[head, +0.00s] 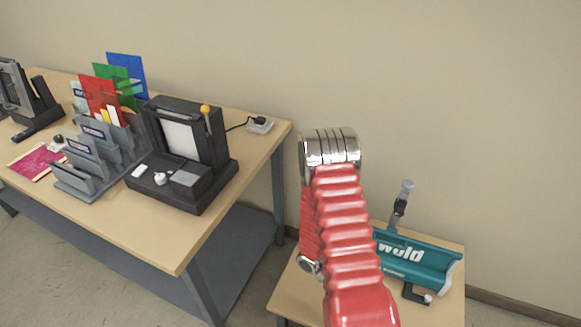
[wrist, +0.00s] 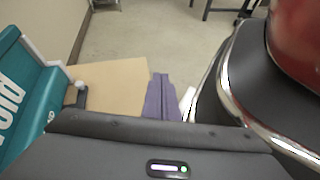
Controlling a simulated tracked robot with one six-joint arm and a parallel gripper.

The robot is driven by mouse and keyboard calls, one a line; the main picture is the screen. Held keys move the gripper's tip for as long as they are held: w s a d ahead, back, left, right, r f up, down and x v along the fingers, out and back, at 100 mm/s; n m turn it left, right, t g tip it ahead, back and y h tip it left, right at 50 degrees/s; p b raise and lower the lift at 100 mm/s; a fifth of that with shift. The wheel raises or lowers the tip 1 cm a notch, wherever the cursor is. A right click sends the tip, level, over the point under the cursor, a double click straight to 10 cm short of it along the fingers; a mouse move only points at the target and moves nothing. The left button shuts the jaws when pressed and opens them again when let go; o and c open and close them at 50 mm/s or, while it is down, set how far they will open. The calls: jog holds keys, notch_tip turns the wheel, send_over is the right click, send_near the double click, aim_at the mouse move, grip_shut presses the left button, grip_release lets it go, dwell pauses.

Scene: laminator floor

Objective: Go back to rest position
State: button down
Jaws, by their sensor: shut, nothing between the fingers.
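My gripper (wrist: 160,98) shows in the wrist view as purple fingers held together past a dark edge, with nothing seen between them. Behind it in that view is the light wooden top of a small table (wrist: 105,80). In the head view my red ribbed arm rises in front of the same small table (head: 448,312), ending in chrome rings at the top. My gripper is hidden in the head view.
A teal machine (head: 415,262) stands on the small table; it also shows in the wrist view (wrist: 25,95). At left, a long workbench (head: 235,150) holds a black laminator-like device (head: 190,140), grey file racks (head: 88,165) and coloured sheets (head: 125,75). Bare wall fills the upper right.

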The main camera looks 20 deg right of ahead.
jog(key=w+a+r+m+t+y, duration=0.2)
jog(key=w+a+r+t, duration=0.1)
jog(key=a+r, duration=0.3)
jog(key=w+a+r+m+t+y, duration=0.1)
jog(key=w+a+r+t, duration=0.2)
jog(key=r, duration=0.6)
jog(key=w+a+r+m+t+y, duration=0.2)
jog(key=w+a+r, duration=0.25)
jog(key=r, duration=0.25)
jog(key=s+a+r+t, duration=0.1)
jog(key=a+r+t, duration=0.3)
jog(key=r, duration=0.6)
jog(key=s+a+r+t+y, duration=0.1)
jog(key=a+r+t, duration=0.3)
jog(key=r, duration=0.6)
jog(key=shift+a+t, duration=0.3)
jog(key=shift+a, duration=0.05)
jog(key=shift+f, duration=0.1)
jog(key=shift+d, duration=0.1)
